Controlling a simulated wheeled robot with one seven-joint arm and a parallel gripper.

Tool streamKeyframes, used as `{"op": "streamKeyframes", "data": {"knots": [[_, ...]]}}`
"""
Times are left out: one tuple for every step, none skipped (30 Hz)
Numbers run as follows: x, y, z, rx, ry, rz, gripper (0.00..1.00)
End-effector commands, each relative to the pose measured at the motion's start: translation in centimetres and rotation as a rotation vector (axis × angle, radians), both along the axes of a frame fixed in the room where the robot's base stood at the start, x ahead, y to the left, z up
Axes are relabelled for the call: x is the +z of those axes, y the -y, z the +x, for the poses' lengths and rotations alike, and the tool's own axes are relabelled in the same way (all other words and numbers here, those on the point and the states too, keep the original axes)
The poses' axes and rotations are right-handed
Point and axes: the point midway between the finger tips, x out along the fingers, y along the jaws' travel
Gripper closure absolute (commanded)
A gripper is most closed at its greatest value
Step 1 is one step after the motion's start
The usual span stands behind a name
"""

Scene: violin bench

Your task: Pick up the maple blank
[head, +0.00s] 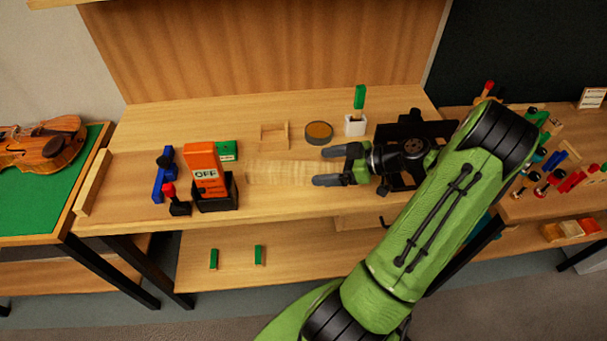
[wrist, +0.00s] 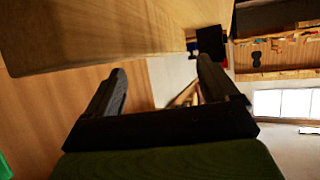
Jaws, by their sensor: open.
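The maple blank appears to be the pale, striped, flat wooden piece (head: 280,172) lying on the workbench in the head view. It is close in colour to the bench top, so its outline is faint. My gripper (head: 321,167) is open and points left, with its fingertips at or over the right end of this piece. I cannot tell how high the fingers are above it. In the wrist view the two fingers of my gripper (wrist: 162,66) stand wide apart with nothing held between them. I cannot identify the blank in the wrist view.
An orange OFF block (head: 204,165) in a black holder stands left of the blank, near a blue tool (head: 163,176). A round tin (head: 319,133), a small wooden tray (head: 273,136) and a white cup (head: 355,126) stand behind. A black fixture (head: 430,128) is at the right.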

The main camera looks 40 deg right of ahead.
Motion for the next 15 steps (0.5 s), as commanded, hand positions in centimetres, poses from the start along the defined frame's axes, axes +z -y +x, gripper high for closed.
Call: {"op": "streamKeyframes", "data": {"knots": [[-0.3, -0.3, 0.5, 0.002, 0.000, 0.001, 0.13], [-0.5, -0.5, 0.9, 0.004, 0.001, 0.002, 0.13], [-0.9, -0.8, 1.5, 0.004, 0.000, 0.002, 0.13], [-1.2, -1.0, 2.0, 0.005, 0.001, 0.002, 0.13], [-1.4, -1.3, 2.5, 0.005, 0.001, 0.002, 0.13], [-1.8, -1.6, 3.1, 0.004, 0.000, 0.002, 0.13], [-2.0, -1.8, 3.4, 0.004, 0.000, 0.002, 0.13], [-2.1, -2.0, 3.7, 0.004, 0.000, 0.002, 0.13], [-2.3, -2.2, 4.0, 0.002, -0.001, 0.002, 0.13], [-2.3, -2.2, 4.2, 0.000, -0.001, 0.001, 0.13], [-2.4, -2.3, 4.2, 0.000, 0.000, 0.001, 0.13], [-2.4, -2.3, 4.2, 0.000, 0.000, 0.001, 0.13], [-2.3, -2.3, 4.2, 0.000, 0.000, 0.001, 0.13], [-2.3, -2.2, 4.2, 0.000, 0.000, 0.001, 0.13], [-2.3, -2.2, 4.2, 0.000, 0.000, 0.001, 0.13]]}}
